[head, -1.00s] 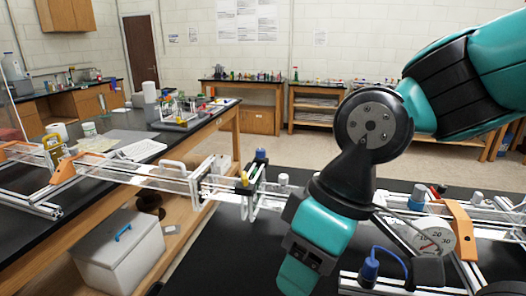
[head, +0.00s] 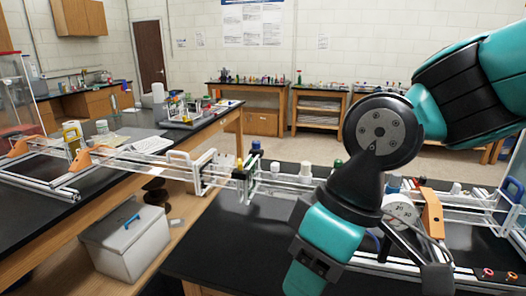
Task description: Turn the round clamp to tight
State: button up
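The aluminium extrusion frame (head: 215,178) runs across the benches. Several small knobs stand on it, including a dark blue one (head: 256,147), a white one (head: 275,167) and a green-topped one (head: 338,163). A white round dial (head: 401,209) sits at the right, partly covered by my arm. I cannot tell which part is the round clamp, or how tight it is. My teal and black arm hangs in front of the near bench on the right. Its lowest visible teal link reaches the bottom edge. My gripper does not show.
An orange bracket (head: 433,213) stands beside the dial. Two small orange-and-red ringed parts (head: 500,274) lie at lower right. The black near bench (head: 225,240) is bare left of my arm. A white box with a blue handle (head: 125,247) sits low at left.

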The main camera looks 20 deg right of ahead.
aim_at(255, 144)
jog(key=u, duration=0.45)
jog(key=i, duration=1.1)
jog(key=z, duration=0.5)
